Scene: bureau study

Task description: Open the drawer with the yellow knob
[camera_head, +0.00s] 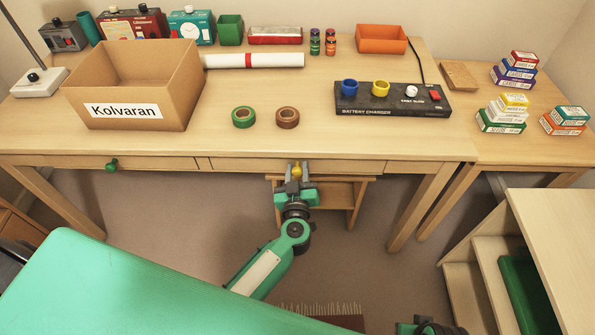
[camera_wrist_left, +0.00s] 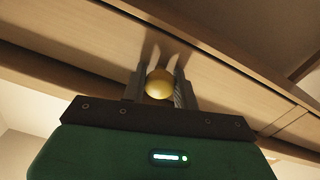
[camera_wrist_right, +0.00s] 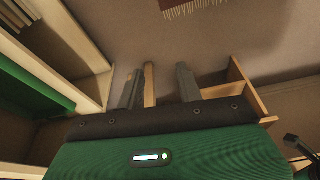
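The yellow knob (camera_head: 297,170) sits on the front of the right-hand desk drawer (camera_head: 345,166). The drawer front looks flush with the desk. My left gripper (camera_head: 297,175) is under the desk's front edge, with one finger on each side of the knob. In the left wrist view the yellow knob (camera_wrist_left: 159,84) fills the space between the fingers, which look closed on it. My right gripper (camera_wrist_right: 160,85) is open and empty, low and away from the desk; its fingers point toward the floor area in the right wrist view.
A green knob (camera_head: 112,165) marks the left drawer. On the desk stand a cardboard box (camera_head: 185,110), two tape rolls (camera_head: 287,117) and a battery charger (camera_head: 380,110). A wooden stool (camera_head: 345,195) is behind my left gripper. Shelves (camera_head: 550,235) stand at the right.

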